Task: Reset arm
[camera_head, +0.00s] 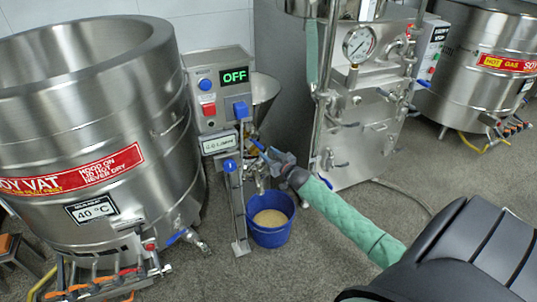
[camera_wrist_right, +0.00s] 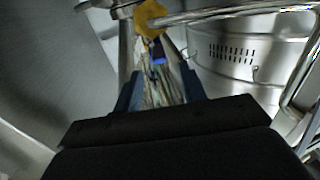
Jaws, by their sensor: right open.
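My right arm, in a green sleeve (camera_head: 350,220), reaches in from the lower right of the head view. Its right gripper (camera_head: 266,153) is open beside the colloid mill's control box (camera_head: 217,95), above the blue bucket (camera_head: 270,232). In the right wrist view the two blue fingers of the gripper (camera_wrist_right: 160,92) stand apart. A small blue part (camera_wrist_right: 158,52) and a yellow part (camera_wrist_right: 152,18) show beyond the fingers. I cannot tell whether the fingers touch anything. My left gripper is not in view.
A large steel soy vat (camera_head: 75,110) stands at the left, with a valve and hoses low on it. A steel machine with a pressure gauge (camera_head: 358,44) stands behind my arm. Another vat (camera_head: 480,75) is at the upper right. The bucket holds beige material. The display (camera_head: 234,76) reads OFF.

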